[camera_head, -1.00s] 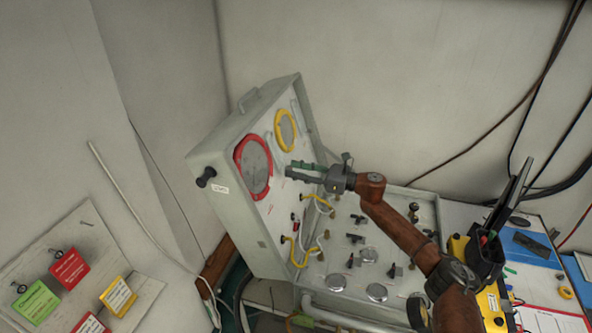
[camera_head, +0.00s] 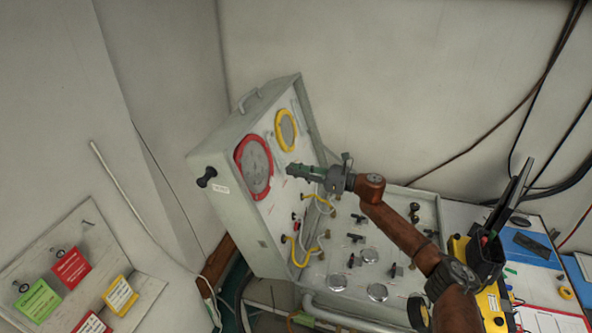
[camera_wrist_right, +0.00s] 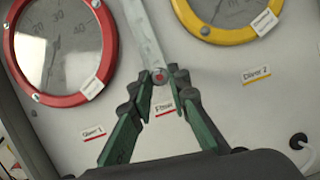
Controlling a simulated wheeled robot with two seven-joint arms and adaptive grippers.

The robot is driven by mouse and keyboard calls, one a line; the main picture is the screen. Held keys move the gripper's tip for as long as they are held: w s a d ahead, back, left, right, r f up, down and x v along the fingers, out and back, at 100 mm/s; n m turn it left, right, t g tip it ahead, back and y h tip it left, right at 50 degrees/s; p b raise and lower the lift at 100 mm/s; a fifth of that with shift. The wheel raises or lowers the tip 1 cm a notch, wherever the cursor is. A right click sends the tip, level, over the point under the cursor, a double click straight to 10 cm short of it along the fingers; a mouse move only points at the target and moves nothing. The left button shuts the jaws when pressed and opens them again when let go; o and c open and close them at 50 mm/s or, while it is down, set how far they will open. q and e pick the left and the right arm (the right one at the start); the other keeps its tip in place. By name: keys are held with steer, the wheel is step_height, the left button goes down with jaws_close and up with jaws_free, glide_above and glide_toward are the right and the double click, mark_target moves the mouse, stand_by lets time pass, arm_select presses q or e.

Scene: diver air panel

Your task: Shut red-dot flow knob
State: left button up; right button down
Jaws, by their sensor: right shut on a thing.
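The red-dot flow knob (camera_wrist_right: 160,77) is a small round knob with a red centre, on the upright panel face. It sits at the foot of a pale vertical strip (camera_wrist_right: 146,32), above a red-underlined label (camera_wrist_right: 165,108) that I cannot read clearly. My right gripper (camera_wrist_right: 159,84) has its green fingers on both sides of the knob and is shut on it. In the head view my right gripper (camera_head: 290,169) reaches in from the right to the panel face and hides the knob. My left gripper is not in view.
A red-ringed gauge (camera_head: 255,167) and a yellow-ringed gauge (camera_head: 286,130) flank the strip. Yellow hoses (camera_head: 296,252) hang below. The case's lower panel (camera_head: 336,268) carries several valves and round caps. A yellow-and-black item (camera_head: 492,300) stands at right.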

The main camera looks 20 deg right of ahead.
steer(key=m+h+p, duration=0.1)
steer(key=m+p, duration=0.2)
steer(key=m+t+h+p, duration=0.1)
steer(key=m+p, duration=0.3)
steer(key=r+m+h+p, duration=0.1)
steer(key=m+p, duration=0.2)
steer(key=m, duration=0.1)
steer(key=shift+s+r+t+h, duration=0.1)
steer(key=shift+s+t+h, duration=0.05)
steer(key=shift+t+h, duration=0.15)
steer(key=shift+m+h+p, duration=0.4)
steer(key=shift+m+p, duration=0.8)
steer(key=shift+p, duration=0.1)
steer(key=c, duration=1.9)
jaws_free()
steer(key=shift+d+f, duration=0.1)
steer(key=shift+f, duration=0.1)
steer(key=shift+c, duration=0.2)
steer(key=shift+o, duration=0.6)
steer(key=shift+f, duration=0.1)
steer(key=shift+a, duration=0.2)
